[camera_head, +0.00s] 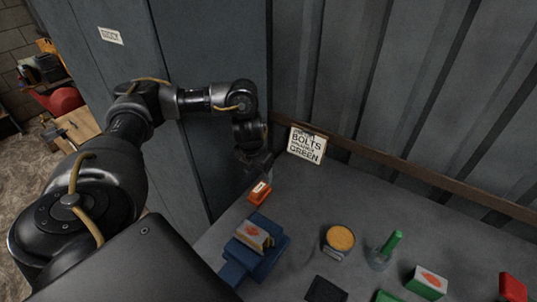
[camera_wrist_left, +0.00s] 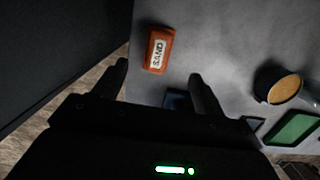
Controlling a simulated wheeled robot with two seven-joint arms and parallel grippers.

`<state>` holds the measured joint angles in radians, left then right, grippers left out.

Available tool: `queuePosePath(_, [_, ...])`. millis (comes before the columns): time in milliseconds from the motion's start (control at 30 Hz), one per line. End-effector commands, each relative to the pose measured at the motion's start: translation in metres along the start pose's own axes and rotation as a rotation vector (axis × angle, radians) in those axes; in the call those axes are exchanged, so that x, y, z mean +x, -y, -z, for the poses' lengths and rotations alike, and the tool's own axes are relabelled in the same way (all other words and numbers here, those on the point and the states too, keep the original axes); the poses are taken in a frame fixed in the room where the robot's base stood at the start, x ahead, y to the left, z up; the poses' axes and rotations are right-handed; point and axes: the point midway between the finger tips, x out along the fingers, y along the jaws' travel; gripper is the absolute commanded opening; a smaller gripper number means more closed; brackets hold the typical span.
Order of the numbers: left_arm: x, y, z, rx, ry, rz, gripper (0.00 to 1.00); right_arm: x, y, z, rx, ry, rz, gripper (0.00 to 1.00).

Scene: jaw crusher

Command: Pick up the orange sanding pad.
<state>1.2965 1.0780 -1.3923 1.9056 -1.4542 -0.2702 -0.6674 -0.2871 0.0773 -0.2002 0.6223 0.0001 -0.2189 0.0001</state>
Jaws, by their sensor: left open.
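The orange sanding pad (camera_head: 260,192) lies on the grey table near its left edge in the head view. In the left wrist view the pad (camera_wrist_left: 158,50) shows a white label reading "SAND", just beyond and between my fingertips. My left gripper (camera_head: 258,168) is above the back left of the table, close to the pad and apart from it. In the left wrist view its two fingers (camera_wrist_left: 158,78) are spread with nothing between them. My right gripper does not show in either view.
A tin with a tan top (camera_head: 340,239), a green-handled item (camera_head: 391,244) and a red item (camera_head: 513,288) stand to the right. A sign (camera_head: 307,145) stands behind.

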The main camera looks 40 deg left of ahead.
Motion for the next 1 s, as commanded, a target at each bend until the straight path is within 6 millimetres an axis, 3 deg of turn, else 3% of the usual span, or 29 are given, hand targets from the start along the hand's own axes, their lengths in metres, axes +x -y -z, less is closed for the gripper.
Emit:
queuePosePath(300, [0.046,0.001,-0.007,-0.006,-0.013,-0.001,0.71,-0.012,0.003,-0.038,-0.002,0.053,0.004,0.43])
queuePosePath(367, [0.054,0.002,-0.008,-0.004,-0.013,0.0,0.71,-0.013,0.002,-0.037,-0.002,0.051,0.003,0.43])
queuePosePath(600, [0.062,0.002,-0.009,-0.004,-0.01,0.001,0.71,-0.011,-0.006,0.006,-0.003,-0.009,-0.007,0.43])
queuePosePath(667, [0.065,0.002,-0.008,-0.003,-0.013,0.0,0.71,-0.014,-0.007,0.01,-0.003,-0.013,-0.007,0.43])
queuePosePath(833, [0.088,0.001,-0.009,-0.003,-0.014,-0.001,0.71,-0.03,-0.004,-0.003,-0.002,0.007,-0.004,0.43])
queuePosePath(1000, [0.109,0.001,-0.009,-0.003,-0.012,0.0,0.71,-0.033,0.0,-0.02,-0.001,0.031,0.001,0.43])
